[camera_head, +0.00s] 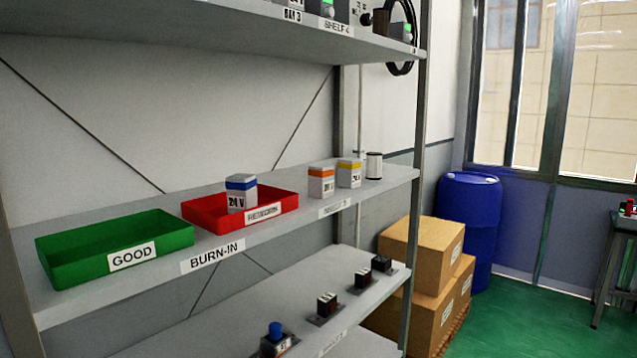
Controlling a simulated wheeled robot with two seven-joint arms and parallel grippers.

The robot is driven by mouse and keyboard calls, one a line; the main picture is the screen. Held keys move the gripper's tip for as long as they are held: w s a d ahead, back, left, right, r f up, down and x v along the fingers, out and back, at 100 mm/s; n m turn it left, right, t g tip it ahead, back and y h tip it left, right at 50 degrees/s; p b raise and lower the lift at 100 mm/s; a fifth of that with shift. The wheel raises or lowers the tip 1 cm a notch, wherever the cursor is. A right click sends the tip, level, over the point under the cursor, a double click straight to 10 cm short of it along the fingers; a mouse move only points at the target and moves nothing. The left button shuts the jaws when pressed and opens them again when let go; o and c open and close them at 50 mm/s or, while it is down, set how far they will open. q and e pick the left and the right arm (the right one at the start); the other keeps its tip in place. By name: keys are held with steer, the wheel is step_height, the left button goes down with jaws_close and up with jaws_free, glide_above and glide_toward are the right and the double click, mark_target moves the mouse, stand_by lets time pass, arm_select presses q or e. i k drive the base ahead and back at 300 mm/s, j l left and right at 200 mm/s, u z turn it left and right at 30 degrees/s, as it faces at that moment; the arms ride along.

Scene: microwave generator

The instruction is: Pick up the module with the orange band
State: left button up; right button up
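The module with the orange band (321,181) is a small white upright block with an orange stripe near its top. It stands on the middle shelf, just right of the red tray (203,212). A similar module with a yellow band (349,173) stands close to its right. A module with a blue band (241,193), marked 24 V, stands at the red tray, and its base is partly hidden by the tray's front wall. Neither of my grippers is in view.
A green tray labelled GOOD (75,259) sits empty at the shelf's left. A white cylinder (374,166) stands right of the yellow-banded module. The upper shelf (250,32) overhangs. The lower shelf (240,325) holds several small devices. Boxes (420,244) and a blue barrel (469,215) stand right.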

mark_target(321, 177)
steer(key=l+u, duration=0.1)
steer(key=u, duration=0.25)
steer(key=l+u, duration=0.1)
steer(key=u, duration=0.25)
steer(key=l+u, duration=0.1)
steer(key=u, duration=0.25)
steer(key=k+l+u, duration=0.1)
steer(key=l+u, duration=0.15)
steer(key=l, duration=0.15)
steer(key=k+l+u, duration=0.1)
steer(key=l+u, duration=0.15)
steer(key=l, duration=0.15)
steer(key=k+l+u, duration=0.35)
steer(key=l+u, duration=0.15)
steer(key=l, duration=0.2)
steer(key=k+l, duration=0.25)
steer(key=l, duration=0.15)
steer(key=k+l, duration=0.25)
steer(key=l, duration=0.15)
steer(key=k+l, duration=0.25)
steer(key=l, duration=0.15)
steer(key=l+u, duration=0.05)
